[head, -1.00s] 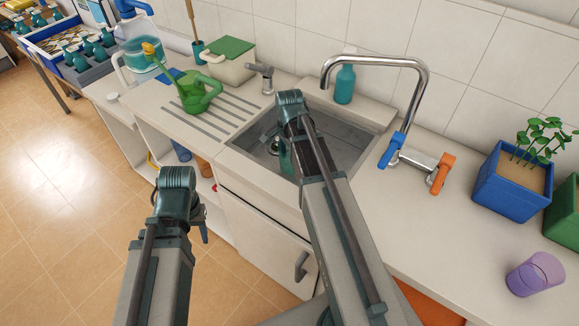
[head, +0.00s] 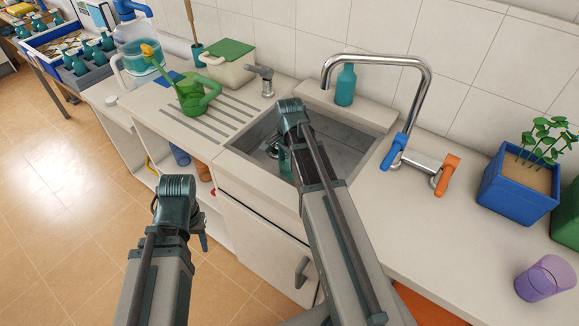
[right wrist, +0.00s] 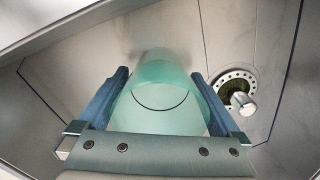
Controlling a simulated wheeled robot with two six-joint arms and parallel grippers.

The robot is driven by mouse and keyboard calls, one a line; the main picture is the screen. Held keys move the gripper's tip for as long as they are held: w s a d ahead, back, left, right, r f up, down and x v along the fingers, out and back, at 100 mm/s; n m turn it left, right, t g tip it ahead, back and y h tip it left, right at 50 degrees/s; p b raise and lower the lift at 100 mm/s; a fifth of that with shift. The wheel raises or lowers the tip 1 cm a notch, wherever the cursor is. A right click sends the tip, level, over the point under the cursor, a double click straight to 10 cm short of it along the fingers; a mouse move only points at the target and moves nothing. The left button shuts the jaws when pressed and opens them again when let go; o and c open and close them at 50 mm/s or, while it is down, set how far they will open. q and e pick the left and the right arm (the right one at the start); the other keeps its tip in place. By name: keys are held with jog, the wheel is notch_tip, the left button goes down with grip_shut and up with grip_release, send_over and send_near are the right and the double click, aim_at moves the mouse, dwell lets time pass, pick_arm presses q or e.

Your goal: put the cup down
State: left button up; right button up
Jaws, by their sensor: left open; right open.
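A translucent green cup (right wrist: 160,105) stands out in the right wrist view, inside the sink, between the two blue fingers of my right gripper (right wrist: 161,76). The fingers are open, one on each side of the cup. I cannot tell whether they touch it. In the head view my right arm reaches over the sink (head: 352,150) and its wrist hides most of the gripper and the cup. My left gripper (head: 204,238) is low at the left, over the floor in front of the counter, mostly hidden behind its own wrist. Nothing shows in it.
The round drain (right wrist: 238,88) lies right of the cup. A tap (head: 425,85) arches behind the sink, near a teal bottle (head: 345,86). A green watering can (head: 196,95) stands on the ribbed drainboard. A purple cup (head: 543,278) and a blue planter (head: 512,190) are at the right.

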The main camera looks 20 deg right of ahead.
notch_tip(320, 180, up, 12)
jog(key=p, duration=1.2)
jog(key=s+a+n, duration=0.2)
jog(key=a, duration=0.1)
jog(key=s+a+n, duration=0.1)
jog(key=a+n, duration=0.2)
jog(key=a, duration=0.1)
jog(key=s+a+n, duration=0.2)
jog(key=a+n, duration=0.1)
jog(key=a, duration=0.1)
jog(key=shift+s+a+r+h, duration=0.15)
jog(key=shift+s+a+h, duration=0.1)
jog(key=shift+s+h, duration=0.1)
jog(key=s+a+n, duration=0.9)
jog(key=a+n, duration=0.1)
jog(key=n, duration=0.2)
